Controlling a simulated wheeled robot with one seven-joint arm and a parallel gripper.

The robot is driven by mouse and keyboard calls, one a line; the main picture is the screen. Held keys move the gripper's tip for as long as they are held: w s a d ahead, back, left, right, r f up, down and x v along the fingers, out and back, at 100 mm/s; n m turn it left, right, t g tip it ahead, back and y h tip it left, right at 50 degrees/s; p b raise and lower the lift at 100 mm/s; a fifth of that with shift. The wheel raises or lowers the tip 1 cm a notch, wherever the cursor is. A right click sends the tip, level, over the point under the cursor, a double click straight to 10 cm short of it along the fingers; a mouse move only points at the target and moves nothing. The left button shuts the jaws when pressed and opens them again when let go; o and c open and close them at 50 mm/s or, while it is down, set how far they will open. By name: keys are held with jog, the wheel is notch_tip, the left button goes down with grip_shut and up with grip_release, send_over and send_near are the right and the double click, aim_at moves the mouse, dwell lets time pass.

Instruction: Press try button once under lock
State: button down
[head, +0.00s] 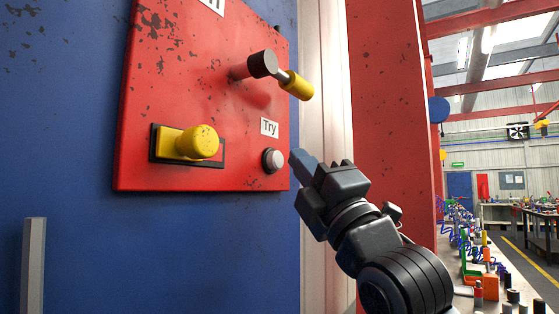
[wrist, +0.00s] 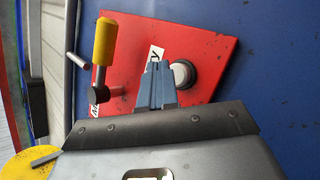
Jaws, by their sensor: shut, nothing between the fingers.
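The try button (head: 272,160) is a light grey round button in a dark ring, under the "Try" label (head: 269,127) on the red panel (head: 205,70). It also shows in the wrist view (wrist: 182,74). My gripper (head: 299,157) is shut and empty, its tips just right of the button in the head view. In the wrist view the fingertips (wrist: 156,62) lie over the label, left of the button. I cannot tell whether they touch the panel. A lever with a yellow grip (head: 296,84) sits above the button. No lock is clearly recognisable.
A yellow knob (head: 200,142) in a black-framed slot is left of the button. The panel is on a blue wall (head: 60,130). A red post (head: 390,110) stands right of it, behind my arm. Cluttered benches (head: 495,215) are farther right.

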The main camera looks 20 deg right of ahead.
jog(key=shift+w+a, duration=0.25)
jog(key=shift+w, duration=0.1)
jog(key=shift+w+a, duration=0.4)
jog(key=shift+w, duration=0.1)
dwell(1.1)
jog(key=shift+w+a, duration=0.1)
jog(key=shift+a, duration=0.05)
dwell(0.5)
jog(key=shift+f+b, duration=0.15)
jog(key=shift+b, duration=0.2)
jog(key=shift+s+d+b, duration=0.3)
jog(key=shift+s+d, duration=0.25)
jog(key=shift+s, duration=0.25)
jog(key=shift+d, duration=0.1)
